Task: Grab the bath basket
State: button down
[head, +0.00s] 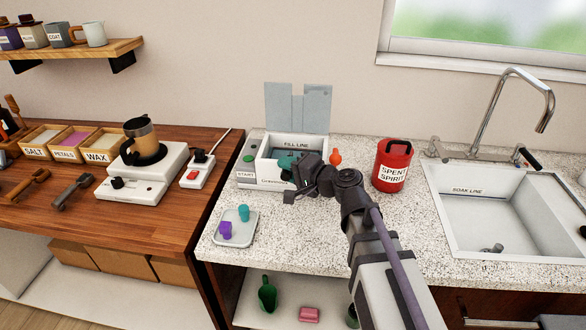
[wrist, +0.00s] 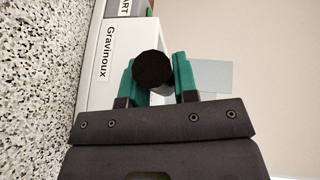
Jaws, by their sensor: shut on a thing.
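The white bath (head: 268,174) with a FILL LINE label stands on the speckled counter, its grey lid flaps (head: 298,105) raised behind it. My gripper (head: 289,163) is at the bath's opening, its teal fingers over the inside. In the wrist view, the fingers (wrist: 155,84) are shut on a black round handle (wrist: 153,68), which I take to be the bath basket's. The rest of the basket is hidden by my gripper and arm. The bath's side with the Gravinoux label (wrist: 103,55) shows beside the fingers.
An orange-red stoppered item (head: 335,157) and a red SPENT SPIRIT can (head: 393,165) stand right of the bath. A tray (head: 235,237) with purple and teal pieces lies front left. The sink (head: 490,220) and tall tap (head: 515,95) are at right.

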dwell(0.3)
notch_tip(320, 180, up, 18)
jog(key=p, duration=1.8)
